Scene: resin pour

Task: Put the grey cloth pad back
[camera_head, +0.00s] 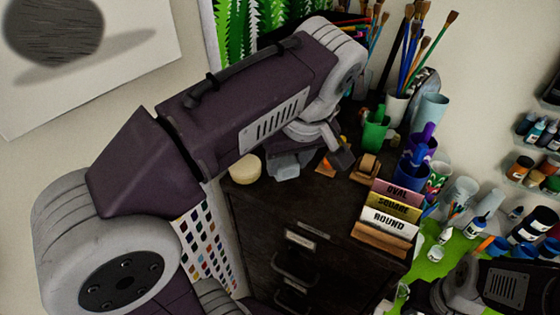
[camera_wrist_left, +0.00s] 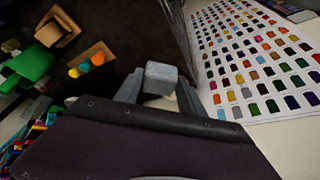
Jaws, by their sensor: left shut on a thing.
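The grey cloth pad (camera_head: 286,168) is a small pale grey block at the left end of the dark cabinet top. In the left wrist view the pad (camera_wrist_left: 161,76) sits between the two finger ends. My left gripper (camera_head: 305,152) reaches down over the cabinet and is shut on the pad. Its fingers also show in the left wrist view (camera_wrist_left: 159,92). The gripper and wrist partly cover the pad from above, and I cannot tell whether it touches the cabinet top. My right arm shows at the lower right; its fingers cannot be made out.
A cream round block (camera_head: 245,168) stands just left of the pad. Brushes in cups crowd the back. A colour chart (camera_head: 203,240) hangs left of the cabinet.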

